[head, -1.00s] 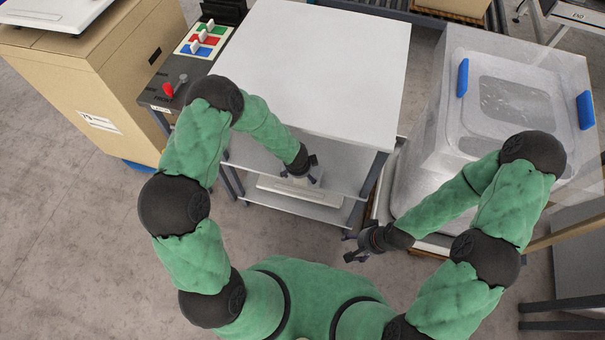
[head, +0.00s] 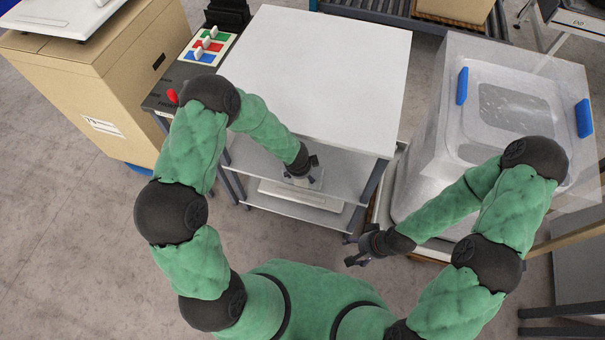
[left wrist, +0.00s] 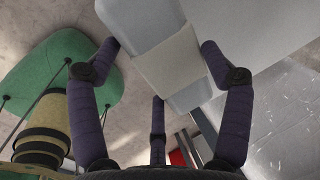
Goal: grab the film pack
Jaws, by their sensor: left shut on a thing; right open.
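The film pack, a pale grey packet with a cream band (left wrist: 165,58), sits between the fingers of my left gripper (left wrist: 162,50) in the left wrist view. My left gripper is shut on it. In the head view my left gripper (head: 302,172) is at the front of the shelf unit, below its top board, and a small pale part of the pack (head: 316,180) shows beside the fingers. The rest of the pack is hidden there by the gripper. My right gripper (head: 352,251) is open and empty, to the right of the unit's front.
The shelf unit's white top (head: 315,75) is bare and overhangs the left gripper. A pale flat thing (head: 300,196) lies on a lower shelf. A clear bin with blue clips (head: 520,90) stands right. A switch panel (head: 208,45) and a cardboard box (head: 100,90) stand left.

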